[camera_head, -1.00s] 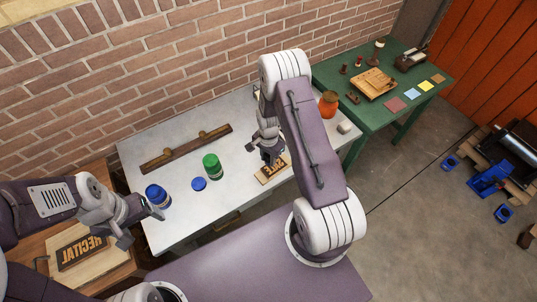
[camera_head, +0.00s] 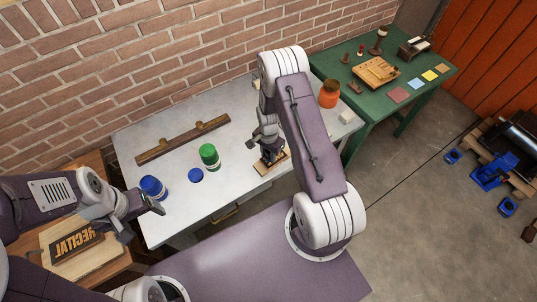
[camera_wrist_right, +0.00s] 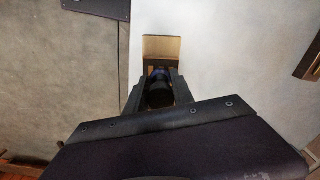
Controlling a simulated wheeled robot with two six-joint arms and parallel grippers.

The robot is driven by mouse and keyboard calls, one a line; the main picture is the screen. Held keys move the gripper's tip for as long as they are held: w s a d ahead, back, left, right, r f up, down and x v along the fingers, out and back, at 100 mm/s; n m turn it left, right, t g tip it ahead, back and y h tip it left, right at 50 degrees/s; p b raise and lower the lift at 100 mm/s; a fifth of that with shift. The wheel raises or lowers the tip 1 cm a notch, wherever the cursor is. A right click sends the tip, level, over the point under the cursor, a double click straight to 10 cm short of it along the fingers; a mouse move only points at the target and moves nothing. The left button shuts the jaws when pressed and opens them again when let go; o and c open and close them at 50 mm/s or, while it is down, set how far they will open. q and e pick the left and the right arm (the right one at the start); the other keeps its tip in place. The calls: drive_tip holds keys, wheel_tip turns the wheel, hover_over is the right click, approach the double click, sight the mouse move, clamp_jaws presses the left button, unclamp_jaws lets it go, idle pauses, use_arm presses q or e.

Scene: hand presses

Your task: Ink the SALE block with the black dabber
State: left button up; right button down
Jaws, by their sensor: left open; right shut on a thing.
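The SALE block (camera_head: 284,161), a small light-wood block, lies on the pale table. In the head view my right gripper and what it holds cover most of its face, so the letters are hidden. It also shows in the right wrist view (camera_wrist_right: 160,48), just beyond the fingertips. My right gripper (camera_head: 270,152) is shut on a dark object, which looks like the black dabber (camera_wrist_right: 158,94), over the block. I cannot tell whether the dabber touches the block. My left gripper (camera_head: 143,219) is open and empty at the table's left front corner.
On the pale table (camera_head: 215,185) are a blue-capped jar (camera_head: 153,188), a green jar (camera_head: 209,156), a blue lid (camera_head: 196,176) and a long wooden rack (camera_head: 183,138). An orange jar (camera_head: 329,94) stands at right. A RECITAL block (camera_head: 77,247) lies on the wooden bench. The green table holds small items.

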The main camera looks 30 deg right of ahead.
drive_tip(key=shift+f+b, duration=0.4)
drive_tip(key=shift+f, duration=0.05)
idle(1.4)
wheel_tip(320, 180, up, 3)
drive_tip(key=p, duration=0.2)
drive_tip(key=shift+r+p, duration=0.15)
drive_tip(key=shift+p, duration=0.2)
drive_tip(key=shift+r+p, duration=0.3)
drive_tip(key=shift+r, duration=0.15)
drive_tip(key=shift+f, duration=0.1)
